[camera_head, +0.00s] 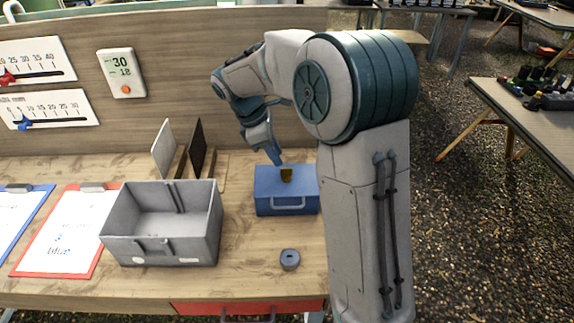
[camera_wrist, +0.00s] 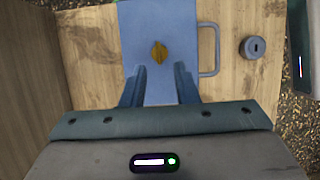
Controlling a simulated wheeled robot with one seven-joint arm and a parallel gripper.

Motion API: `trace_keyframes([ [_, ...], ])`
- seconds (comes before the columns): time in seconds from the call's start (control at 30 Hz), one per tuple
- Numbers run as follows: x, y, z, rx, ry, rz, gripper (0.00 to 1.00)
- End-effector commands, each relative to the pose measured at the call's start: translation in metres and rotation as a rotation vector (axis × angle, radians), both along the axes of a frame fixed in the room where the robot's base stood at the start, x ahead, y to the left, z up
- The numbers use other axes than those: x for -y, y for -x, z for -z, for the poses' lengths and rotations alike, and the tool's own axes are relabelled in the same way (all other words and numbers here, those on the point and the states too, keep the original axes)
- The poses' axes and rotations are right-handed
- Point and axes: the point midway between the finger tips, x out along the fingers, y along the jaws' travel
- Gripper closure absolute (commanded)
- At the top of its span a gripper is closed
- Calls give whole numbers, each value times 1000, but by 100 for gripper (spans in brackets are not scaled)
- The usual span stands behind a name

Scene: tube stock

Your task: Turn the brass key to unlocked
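The brass key (camera_wrist: 159,52) stands on the top of a blue box (camera_wrist: 135,22) with a handle on one side. In the head view the key (camera_head: 286,174) shows on the blue box (camera_head: 265,196), close to my gripper's finger. In the wrist view my gripper (camera_wrist: 160,72) has its two blue fingers apart, with a gap between them. The key lies in line with that gap, just beyond the fingertips, and nothing is held. I cannot tell whether a finger touches it. No lock markings can be read.
A grey ring-like piece (camera_head: 290,259) lies in front of the box; it also shows in the wrist view (camera_wrist: 254,47). An empty grey bin (camera_head: 165,250) stands to the left. White and dark upright panels (camera_head: 197,148) stand behind the bin. A wooden back wall (camera_head: 180,70) closes off the rear.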

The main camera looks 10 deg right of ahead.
Motion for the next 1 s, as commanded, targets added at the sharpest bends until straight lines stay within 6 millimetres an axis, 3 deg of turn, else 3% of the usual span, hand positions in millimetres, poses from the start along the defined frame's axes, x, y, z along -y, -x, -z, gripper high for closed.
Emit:
trace_keyframes([
  [0.1, 11, 2, 22, -4, 1, 5, 73],
  [0.3, 20, 4, 45, -1, 1, 4, 73],
  [0.7, 23, 4, 52, 1, 0, 4, 73],
  [0.8, 23, 4, 52, 1, 0, 4, 98],
  [0.93, 23, 5, 52, 0, 0, 4, 100],
  [0.97, 36, 5, 52, 1, 1, 10, 100],
  [1.0, 30, 5, 52, -1, 2, 7, 100],
])
